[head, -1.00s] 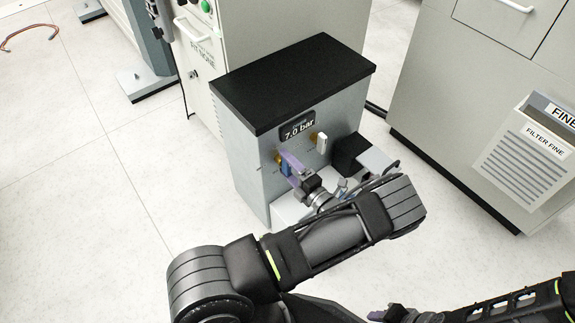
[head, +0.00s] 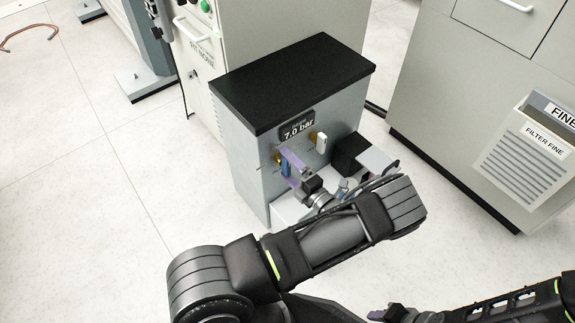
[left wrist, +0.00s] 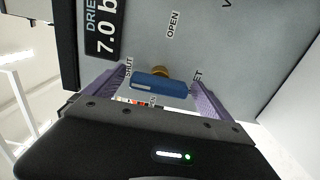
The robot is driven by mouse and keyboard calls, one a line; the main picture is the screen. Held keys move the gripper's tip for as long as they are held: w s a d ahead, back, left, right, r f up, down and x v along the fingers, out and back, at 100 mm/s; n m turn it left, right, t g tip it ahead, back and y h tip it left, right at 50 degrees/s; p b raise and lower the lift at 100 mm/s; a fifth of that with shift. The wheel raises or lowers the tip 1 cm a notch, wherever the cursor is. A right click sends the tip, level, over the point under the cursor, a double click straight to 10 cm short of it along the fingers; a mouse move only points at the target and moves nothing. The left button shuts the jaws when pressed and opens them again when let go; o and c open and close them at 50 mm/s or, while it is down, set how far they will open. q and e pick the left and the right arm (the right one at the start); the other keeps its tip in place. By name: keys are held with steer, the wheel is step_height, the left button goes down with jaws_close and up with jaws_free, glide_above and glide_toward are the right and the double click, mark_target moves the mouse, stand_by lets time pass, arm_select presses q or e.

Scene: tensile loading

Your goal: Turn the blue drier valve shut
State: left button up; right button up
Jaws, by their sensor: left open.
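The blue drier valve handle (head: 285,166) is on the front panel of the grey drier box (head: 240,160), below its 7.0 bar display. In the left wrist view the blue handle (left wrist: 160,86) lies across the picture on a brass stem. It sits between the two purple fingers of my left gripper (left wrist: 155,78), which is open, with a gap visible on each side. SHUT and OPEN labels show near the handle. In the head view my left gripper (head: 289,165) partly covers the handle. My right gripper (head: 388,314) is at the bottom edge, its jaws unclear.
A white-handled valve (head: 321,142) is right of the blue one on the same panel. A black block (head: 348,153) juts out at the box's lower right. A grey cabinet (head: 440,100) with a filter bin stands at right.

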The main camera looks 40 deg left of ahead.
arm_select(q)
steer(key=v, duration=0.7)
steer(key=shift+p, duration=0.3)
steer(key=shift+d, duration=0.15)
